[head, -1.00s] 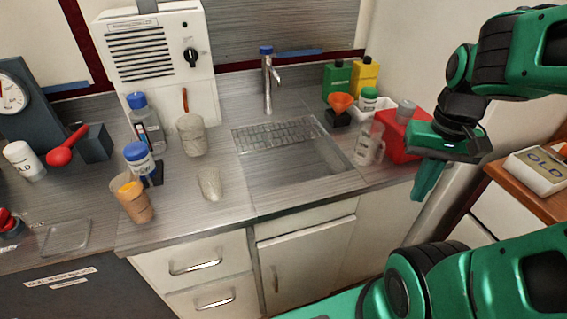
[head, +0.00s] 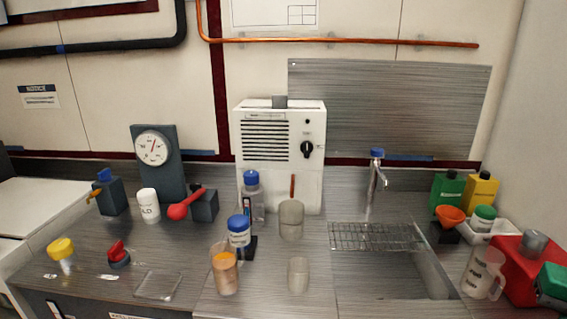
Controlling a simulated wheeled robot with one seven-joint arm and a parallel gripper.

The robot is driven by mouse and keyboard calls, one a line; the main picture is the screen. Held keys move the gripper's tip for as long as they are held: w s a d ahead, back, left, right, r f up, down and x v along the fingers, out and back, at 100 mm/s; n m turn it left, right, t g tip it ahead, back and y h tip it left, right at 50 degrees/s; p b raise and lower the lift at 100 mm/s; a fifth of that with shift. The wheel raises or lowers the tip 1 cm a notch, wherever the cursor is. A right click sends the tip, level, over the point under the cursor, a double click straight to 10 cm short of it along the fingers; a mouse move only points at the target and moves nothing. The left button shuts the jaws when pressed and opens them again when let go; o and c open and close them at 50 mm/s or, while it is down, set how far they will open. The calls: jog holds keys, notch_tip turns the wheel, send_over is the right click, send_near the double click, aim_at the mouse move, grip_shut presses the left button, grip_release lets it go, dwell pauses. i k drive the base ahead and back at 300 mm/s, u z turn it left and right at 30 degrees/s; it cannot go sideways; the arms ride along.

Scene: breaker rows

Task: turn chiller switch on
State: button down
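The chiller (head: 262,175) is a white upright box with black vent slats, standing at the back of the counter left of the sink. Its switch is a black rotary knob (head: 307,150) on the right of its front face. The small labels by the knob are too small to read.
A blue-capped bottle (head: 252,198) and a beaker (head: 291,220) stand in front of the chiller. A blue-lidded jar (head: 239,232), an orange-filled cup (head: 225,270) and a gauge (head: 154,150) are left. The sink rack (head: 377,237), faucet (head: 376,178) and red box (head: 520,268) are right.

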aim_at(307, 147)
jog(key=z, duration=0.8)
jog(key=k, duration=1.1)
jog(key=u, duration=1.4)
jog(key=i, duration=1)
jog(key=z, duration=0.05)
